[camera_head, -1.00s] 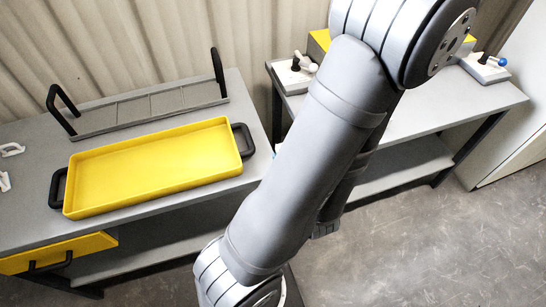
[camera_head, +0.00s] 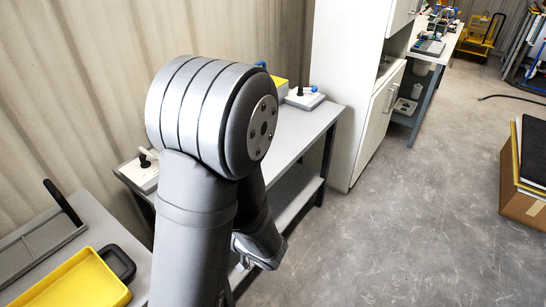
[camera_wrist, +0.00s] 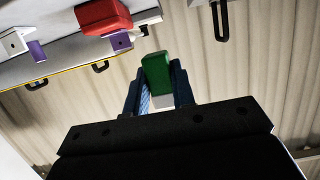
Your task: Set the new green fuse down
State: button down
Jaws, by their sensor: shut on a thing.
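In the wrist view my gripper (camera_wrist: 158,92) is shut on the green fuse (camera_wrist: 156,66). The fuse is a green block with a pale lower part, and it sits between the two blue fingers. It stands out past the fingertips and appears clear of any surface. In the head view my arm's elbow and links fill the left middle, and the gripper and the fuse cannot be made out.
In the wrist view a red block (camera_wrist: 103,15) with a purple part is at the upper left. The head view shows a yellow tray (camera_head: 75,284), a grey rack (camera_head: 38,246), a side bench (camera_head: 300,132) with lever boxes (camera_head: 304,98), a white cabinet (camera_head: 345,85) and open floor.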

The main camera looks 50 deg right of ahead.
jog(key=s+d, duration=0.2)
jog(key=d, duration=4.3)
send_over(279, 156)
notch_tip(279, 156, down, 6)
jog(key=shift+w+d, duration=0.1)
jog(key=shift+f, duration=2)
jog(key=shift+f, duration=0.1)
jog(key=c, duration=1.2)
grip_release()
jog(key=shift+s, duration=0.2)
jog(key=v, duration=1.1)
jog(key=shift+s+r, duration=0.25)
jog(key=shift+s, duration=0.05)
